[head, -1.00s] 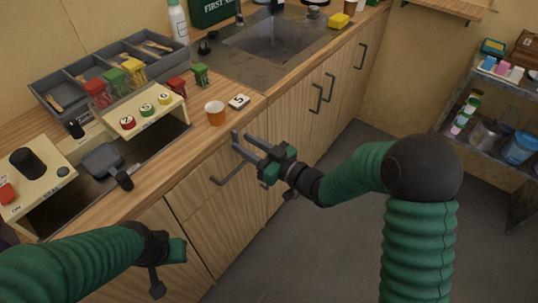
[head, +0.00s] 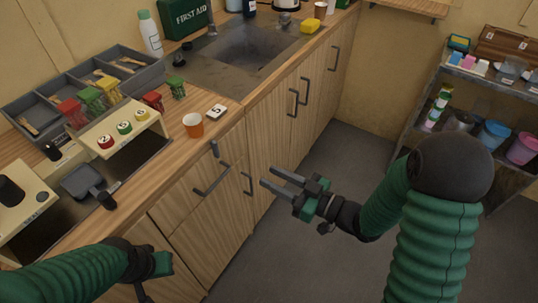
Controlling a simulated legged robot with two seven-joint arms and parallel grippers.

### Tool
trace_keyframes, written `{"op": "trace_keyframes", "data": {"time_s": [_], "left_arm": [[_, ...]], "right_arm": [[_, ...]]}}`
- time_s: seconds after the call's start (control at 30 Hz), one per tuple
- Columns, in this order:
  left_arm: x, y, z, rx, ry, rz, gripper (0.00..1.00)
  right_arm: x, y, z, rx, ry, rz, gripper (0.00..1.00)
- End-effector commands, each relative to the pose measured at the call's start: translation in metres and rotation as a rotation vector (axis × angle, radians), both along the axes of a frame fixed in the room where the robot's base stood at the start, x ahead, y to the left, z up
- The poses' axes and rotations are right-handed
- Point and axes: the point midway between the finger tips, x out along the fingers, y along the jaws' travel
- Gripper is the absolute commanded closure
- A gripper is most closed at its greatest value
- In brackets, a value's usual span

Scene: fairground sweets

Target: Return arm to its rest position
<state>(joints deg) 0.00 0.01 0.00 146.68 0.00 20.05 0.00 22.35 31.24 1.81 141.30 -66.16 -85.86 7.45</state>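My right gripper (head: 268,177) is held out in front of the wooden cabinet doors, below the counter top. Its two grey fingers are apart and nothing is between them. My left gripper (head: 150,264) is at the lower left, in front of the cabinet. Its fingers are mostly hidden, so its opening cannot be told. A white tile marked 5 (head: 216,111) lies beside the cup.
Cabinet handles (head: 212,180) stick out near my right gripper. A shelf (head: 510,83) stands at the right. The floor between is clear.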

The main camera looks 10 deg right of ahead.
Motion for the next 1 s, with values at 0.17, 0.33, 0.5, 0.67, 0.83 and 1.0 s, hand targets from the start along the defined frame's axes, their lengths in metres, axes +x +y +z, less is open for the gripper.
{"op": "trace_keyframes", "data": {"time_s": [0.17, 0.33, 0.5, 0.67, 0.83, 1.0], "left_arm": [[0.000, 0.000, 0.000, 0.000, 0.000, 0.000, 1.00], [0.000, 0.000, 0.000, 0.000, 0.000, 0.000, 1.00], [0.000, 0.000, 0.000, 0.000, 0.000, 0.000, 1.00], [0.000, 0.000, 0.000, 0.000, 0.000, 0.000, 1.00], [0.000, 0.000, 0.000, 0.000, 0.000, 0.000, 1.00], [0.000, 0.000, 0.053, 0.000, -0.001, 0.000, 1.00]], "right_arm": [[0.004, -0.001, -0.004, -0.027, 0.013, -0.018, 0.67], [0.031, -0.030, -0.042, -0.278, 0.182, -0.221, 0.67], [0.014, -0.086, -0.082, -0.505, 0.532, -0.503, 0.67], [-0.041, -0.102, -0.101, -0.562, 0.849, -0.632, 0.67], [-0.108, -0.086, -0.107, -0.548, 1.153, -0.660, 0.67], [-0.131, -0.077, -0.056, -0.536, 1.257, -0.650, 0.67]]}}
